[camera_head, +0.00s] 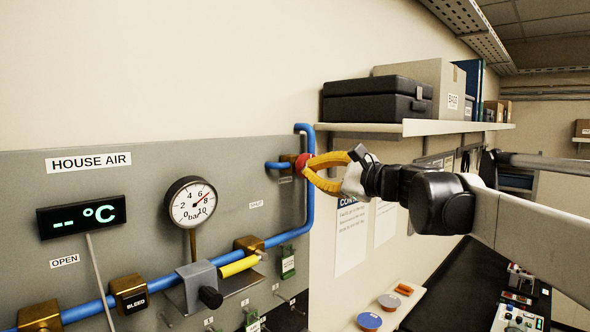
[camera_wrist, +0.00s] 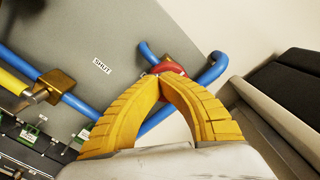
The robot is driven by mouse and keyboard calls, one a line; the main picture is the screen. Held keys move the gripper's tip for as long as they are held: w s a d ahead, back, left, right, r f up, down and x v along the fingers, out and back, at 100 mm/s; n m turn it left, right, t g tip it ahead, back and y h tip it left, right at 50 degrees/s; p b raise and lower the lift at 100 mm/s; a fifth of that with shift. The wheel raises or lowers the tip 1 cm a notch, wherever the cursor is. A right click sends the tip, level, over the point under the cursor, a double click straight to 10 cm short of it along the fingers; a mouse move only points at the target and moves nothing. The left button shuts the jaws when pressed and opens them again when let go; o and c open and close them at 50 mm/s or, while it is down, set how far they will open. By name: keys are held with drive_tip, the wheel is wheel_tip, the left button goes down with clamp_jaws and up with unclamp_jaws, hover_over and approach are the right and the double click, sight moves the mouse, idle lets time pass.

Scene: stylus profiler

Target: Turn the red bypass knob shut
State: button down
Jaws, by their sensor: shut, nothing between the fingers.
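The red bypass knob (camera_head: 303,164) sits on a brass valve body on the short blue pipe branch at the panel's upper right. In the wrist view the red knob (camera_wrist: 170,68) shows just beyond my fingertips. My gripper (camera_head: 310,166) has yellow fingers whose tips meet at the knob's face; in the wrist view the gripper (camera_wrist: 158,77) is shut with its tips together. The tips are at or touching the knob; I cannot tell whether they press on it. The tips partly cover the knob, and its setting cannot be read.
The grey panel (camera_head: 120,190) carries a pressure gauge (camera_head: 192,203), a temperature display (camera_head: 83,216), a yellow handle (camera_head: 240,265) and blue pipe (camera_head: 311,200). A SHUT label (camera_wrist: 102,66) is left of the knob. A shelf (camera_head: 420,128) with black cases is close above my arm.

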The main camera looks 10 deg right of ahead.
drive_tip(key=n, duration=0.4)
drive_tip(key=shift+w+d+f+n, duration=0.15)
drive_tip(key=shift+f+n, duration=0.1)
drive_tip(key=shift+n, duration=0.15)
drive_tip(key=n, duration=0.4)
drive_tip(key=shift+w+d+f+n, duration=0.1)
drive_tip(key=shift+d+f+n, duration=0.1)
drive_tip(key=shift+n, duration=0.2)
drive_tip(key=n, duration=0.4)
drive_tip(key=shift+w+d+n, duration=0.15)
drive_tip(key=shift+d+n, duration=0.05)
drive_tip(key=shift+n, duration=0.2)
